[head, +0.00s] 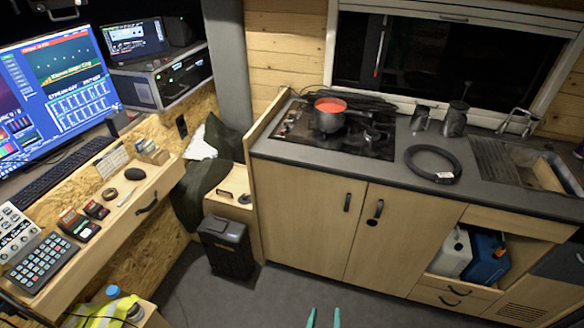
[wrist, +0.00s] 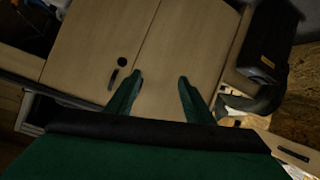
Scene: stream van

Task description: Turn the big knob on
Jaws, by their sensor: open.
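I cannot tell for sure which part is the big knob. The black hob (head: 357,150) is set in the grey counter, with a pot of red content (head: 329,117) on it. Small dark fittings show on the hob, too small to tell as knobs or their setting. My gripper (head: 324,318) is open and empty, with teal fingertips at the bottom edge of the head view, apart from the hob. In the wrist view my gripper (wrist: 160,78) has its fingers spread before the cabinet doors (wrist: 140,45). The hob is not visible there.
Two dark mugs (head: 454,119), a black ring (head: 432,163) and a sink (head: 530,165) are on the counter's right. A black bin (head: 226,246) stands left of the cabinet. A desk with a monitor (head: 55,90) is at left. The floor (head: 290,295) before the cabinet is clear.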

